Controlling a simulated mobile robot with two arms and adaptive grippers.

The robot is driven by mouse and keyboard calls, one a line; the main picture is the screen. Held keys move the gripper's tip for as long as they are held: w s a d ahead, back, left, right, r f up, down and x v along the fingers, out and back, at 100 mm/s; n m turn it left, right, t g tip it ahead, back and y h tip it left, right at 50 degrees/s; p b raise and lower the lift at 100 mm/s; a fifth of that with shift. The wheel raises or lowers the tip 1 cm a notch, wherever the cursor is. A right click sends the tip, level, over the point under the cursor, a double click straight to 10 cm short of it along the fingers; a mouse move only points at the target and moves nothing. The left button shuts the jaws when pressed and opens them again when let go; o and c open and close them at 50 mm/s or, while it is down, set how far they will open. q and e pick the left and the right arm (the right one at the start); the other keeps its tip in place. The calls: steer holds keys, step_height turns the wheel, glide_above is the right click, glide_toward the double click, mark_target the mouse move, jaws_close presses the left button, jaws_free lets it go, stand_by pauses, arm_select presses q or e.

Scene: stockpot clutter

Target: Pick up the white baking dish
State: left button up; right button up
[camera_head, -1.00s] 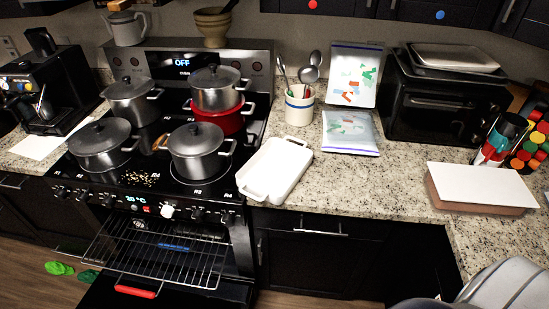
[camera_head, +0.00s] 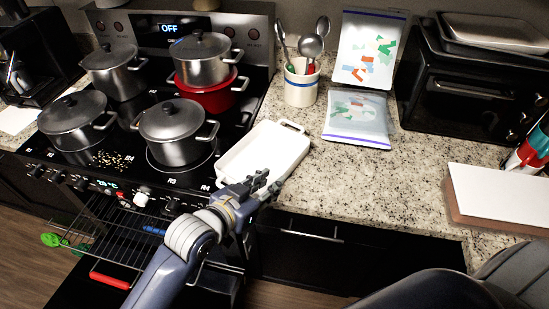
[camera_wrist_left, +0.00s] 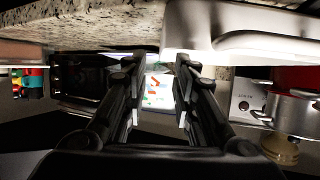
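The white baking dish (camera_head: 266,148) lies on the granite counter just right of the stove, its long side slanting toward the back. My left gripper (camera_head: 267,182) is at the dish's near right corner in the head view and covers part of its front end. In the left wrist view the dish (camera_wrist_left: 245,22) shows at the upper right, beside the fingers. The left gripper (camera_wrist_left: 160,98) is open there, with nothing between its fingers. I cannot tell whether a finger touches the dish. My right gripper is not in view.
Several grey pots, one (camera_head: 170,130) near the dish, stand on the stovetop. Behind the dish are a utensil crock (camera_head: 301,85) and a plastic bag (camera_head: 357,118). A black toaster oven (camera_head: 470,95) and a white-topped box (camera_head: 498,195) stand right. The oven rack (camera_head: 110,240) is pulled out.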

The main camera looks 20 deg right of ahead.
mark_target(285, 172)
arm_select(q)
steer(key=shift+w+d+f+p, duration=0.2)
steer(key=shift+w+d+p, duration=0.15)
steer(key=shift+d, duration=0.25)
steer(key=shift+x, duration=1.15)
steer(key=shift+w+d+f, duration=0.2)
steer(key=shift+d, duration=0.05)
steer(key=shift+w+d+p, duration=0.3)
steer(key=shift+d, duration=0.1)
steer(key=x, duration=0.3)
steer(key=shift+w+p, duration=0.1)
steer(key=shift+p, duration=0.3)
steer(key=shift+w+d+f, duration=0.25)
steer(key=shift+w+d, duration=0.05)
steer(key=shift+d, duration=0.15)
jaws_close()
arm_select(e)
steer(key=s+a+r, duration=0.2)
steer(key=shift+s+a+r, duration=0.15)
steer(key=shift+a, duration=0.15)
